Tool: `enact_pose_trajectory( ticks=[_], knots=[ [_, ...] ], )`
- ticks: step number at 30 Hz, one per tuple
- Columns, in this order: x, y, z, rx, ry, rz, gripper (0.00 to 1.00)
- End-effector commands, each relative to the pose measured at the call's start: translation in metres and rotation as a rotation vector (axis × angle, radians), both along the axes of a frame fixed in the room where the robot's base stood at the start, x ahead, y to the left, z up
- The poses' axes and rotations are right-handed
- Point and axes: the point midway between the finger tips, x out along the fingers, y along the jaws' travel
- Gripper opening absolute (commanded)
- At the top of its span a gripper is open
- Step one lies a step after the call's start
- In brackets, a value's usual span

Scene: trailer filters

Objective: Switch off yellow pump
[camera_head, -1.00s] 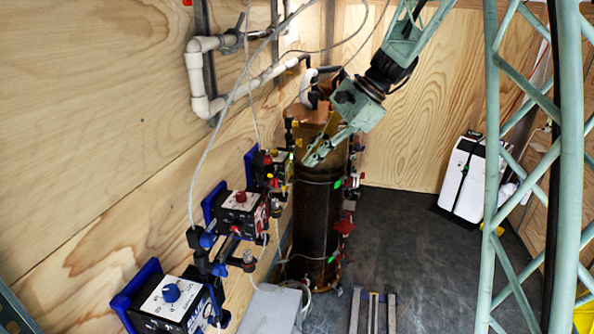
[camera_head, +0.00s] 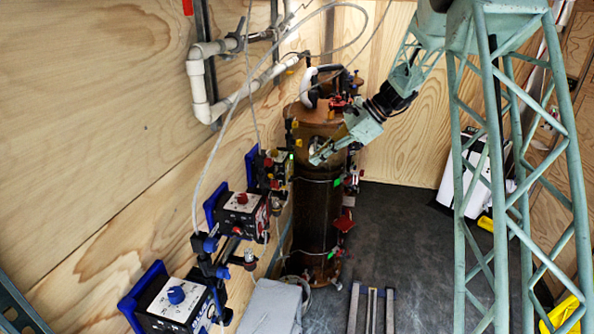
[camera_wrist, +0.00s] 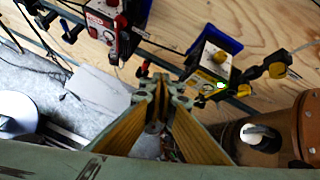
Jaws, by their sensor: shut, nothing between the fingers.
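The yellow pump (camera_head: 281,168) is the farthest box in the row on the left wall, partly hidden by the parts around it. In the wrist view the yellow pump (camera_wrist: 208,65) is right of centre, with a blue back plate and a lit green light (camera_wrist: 221,86). Its knob is not clear to me. My gripper (camera_head: 315,160) is shut and empty, right of the pump and in front of the brown cylinder. In the wrist view my gripper (camera_wrist: 164,82) has its fingertips left of the pump's front, apart from it in the picture.
The red pump (camera_head: 241,212) and blue pump (camera_head: 176,302) are nearer on the same wall. The brown cylinder (camera_head: 316,215) stands close beyond my gripper. White pipes (camera_head: 200,85) and thin hoses run along the wall. The grey floor on the right is mostly open.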

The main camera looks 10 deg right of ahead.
Motion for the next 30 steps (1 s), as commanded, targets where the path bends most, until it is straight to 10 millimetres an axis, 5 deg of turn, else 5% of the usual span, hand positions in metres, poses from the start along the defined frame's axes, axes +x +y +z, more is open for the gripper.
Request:
enact_pose_trajectory(
  ticks=[18, 30],
  knots=[
    [0.061, -0.039, -0.049, 0.140, 0.091, -0.176, 0.00],
    [0.084, -0.056, -0.072, 0.202, 0.128, -0.253, 0.00]
  ],
)
